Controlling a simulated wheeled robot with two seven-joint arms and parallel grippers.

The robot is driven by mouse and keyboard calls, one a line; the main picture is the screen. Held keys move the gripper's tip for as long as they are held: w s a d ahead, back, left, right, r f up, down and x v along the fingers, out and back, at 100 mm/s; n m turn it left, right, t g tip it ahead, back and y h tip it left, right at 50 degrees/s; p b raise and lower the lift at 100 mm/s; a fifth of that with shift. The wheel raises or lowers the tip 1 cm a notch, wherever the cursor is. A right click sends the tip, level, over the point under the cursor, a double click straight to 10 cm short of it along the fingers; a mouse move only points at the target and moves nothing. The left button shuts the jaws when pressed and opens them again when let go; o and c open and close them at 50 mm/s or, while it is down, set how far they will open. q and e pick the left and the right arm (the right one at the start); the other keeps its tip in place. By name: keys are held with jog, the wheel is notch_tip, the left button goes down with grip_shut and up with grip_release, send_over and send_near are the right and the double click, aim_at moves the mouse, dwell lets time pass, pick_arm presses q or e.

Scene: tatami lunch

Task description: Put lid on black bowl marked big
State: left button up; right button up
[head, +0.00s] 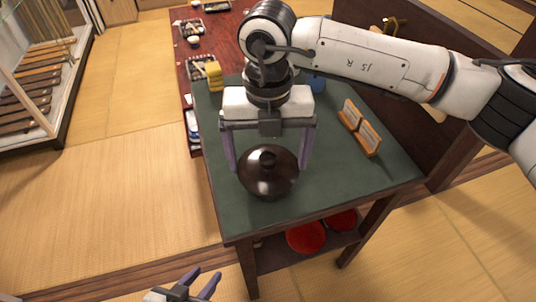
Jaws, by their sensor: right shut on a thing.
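A dark, glossy round lid (286,164) with a knob shows over the green top of the small table, near its front. It looks level. My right gripper (268,169) points down over it, its two fingers spread on the left and right sides and shut on it. The black bowl cannot be told apart from the dark lid from this angle, so I cannot tell whether the lid rests on it. No "big" marking is readable. My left gripper (203,284) is low at the bottom edge, away from the table, with its fingers apart and nothing between them.
Two small wooden stands (368,138) with pale faces stand on the green tabletop (340,180) at the right. A yellow thing (213,75) and a blue thing (317,82) are at its back. Red round things (305,237) lie on the shelf below. A dark panel borders the right.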

jog(key=shift+f+b, duration=0.25)
jog(key=shift+b, duration=0.35)
dwell(1.1)
jog(key=o, duration=0.8)
jog(key=shift+c, duration=0.2)
jog(key=shift+r, duration=0.1)
jog(key=shift+r+p, duration=1.7)
jog(key=shift+r, duration=1.25)
jog(key=shift+c, duration=0.3)
grip_shut()
